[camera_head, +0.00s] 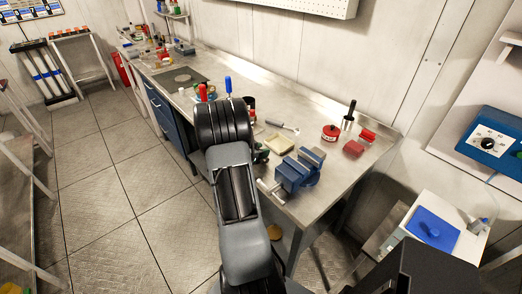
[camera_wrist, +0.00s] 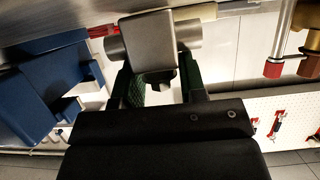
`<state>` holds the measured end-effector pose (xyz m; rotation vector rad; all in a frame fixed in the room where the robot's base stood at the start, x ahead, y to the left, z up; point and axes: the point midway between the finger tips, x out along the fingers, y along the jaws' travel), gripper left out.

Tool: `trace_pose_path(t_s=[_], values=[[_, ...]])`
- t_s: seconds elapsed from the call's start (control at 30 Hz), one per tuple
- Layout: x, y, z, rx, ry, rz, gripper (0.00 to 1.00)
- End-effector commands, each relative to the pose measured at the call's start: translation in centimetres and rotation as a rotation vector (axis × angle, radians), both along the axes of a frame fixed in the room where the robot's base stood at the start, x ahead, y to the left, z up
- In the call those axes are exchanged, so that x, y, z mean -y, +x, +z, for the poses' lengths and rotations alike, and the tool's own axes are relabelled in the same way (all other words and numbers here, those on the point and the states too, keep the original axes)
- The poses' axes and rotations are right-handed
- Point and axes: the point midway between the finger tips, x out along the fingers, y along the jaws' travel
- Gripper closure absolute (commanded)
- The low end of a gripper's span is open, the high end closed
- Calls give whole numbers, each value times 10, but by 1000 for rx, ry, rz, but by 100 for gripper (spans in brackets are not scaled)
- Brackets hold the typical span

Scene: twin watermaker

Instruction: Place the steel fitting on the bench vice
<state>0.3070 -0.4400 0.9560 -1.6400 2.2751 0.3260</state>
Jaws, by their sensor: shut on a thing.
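The blue bench vice (camera_head: 298,170) is fixed at the near end of the steel bench, with its jaws facing up. It also fills the left of the wrist view (camera_wrist: 50,85), beside my gripper and apart from it. My gripper (camera_wrist: 155,86) has green fingers shut on the steel fitting (camera_wrist: 148,45), a grey block with round ends sticking out on both sides. In the head view my gripper (camera_head: 262,154) shows only as a bit of green just left of the vice, mostly behind my arm. The fitting cannot be made out there.
On the bench (camera_head: 325,193) near the vice are a cream tray (camera_head: 278,144), a red tin (camera_head: 331,132), a red block (camera_head: 353,148) and a black-handled steel cylinder (camera_head: 347,122). Red- and blue-handled tools stand behind my arm. A blue-lidded white box (camera_head: 433,228) is at right.

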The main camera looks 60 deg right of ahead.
Motion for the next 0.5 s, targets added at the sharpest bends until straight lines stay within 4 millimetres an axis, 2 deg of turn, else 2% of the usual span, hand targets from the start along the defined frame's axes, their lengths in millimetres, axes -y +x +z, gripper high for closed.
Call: trace_pose_path(t_s=[0.07, 0.1, 0.33, 0.5], values=[[0, 0, -3, 0, -1, 0, 96], [0, 0, -2, 0, 0, 0, 58], [0, 0, -2, 0, 0, 0, 36], [0, 0, -2, 0, 0, 0, 36]])
